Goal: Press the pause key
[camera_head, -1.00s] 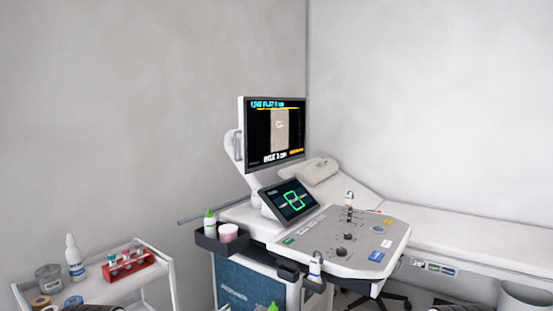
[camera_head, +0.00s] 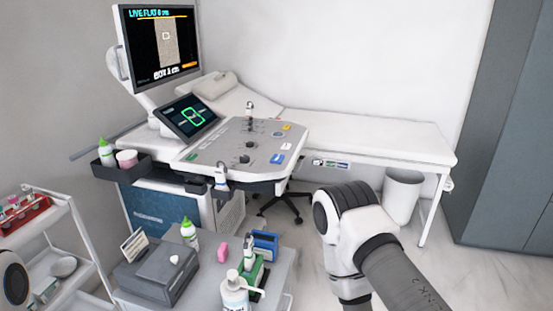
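The ultrasound console panel (camera_head: 232,141) stands left of centre, a white slab with knobs and small coloured keys. A green key (camera_head: 191,157) lies at its left side, a blue key (camera_head: 277,158) at its near right and a yellow key (camera_head: 287,127) at its far right. The labels are too small to read, so I cannot tell which is the pause key. The monitor (camera_head: 158,49) reads "LIVE FLAT", and a touch screen (camera_head: 190,116) shows a green figure. My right arm shows at the lower right and part of my left at the lower left edge. Neither gripper's fingers show.
A white trolley (camera_head: 70,232) is at the left. An exam bed (camera_head: 365,137) and a bin (camera_head: 402,196) stand behind.

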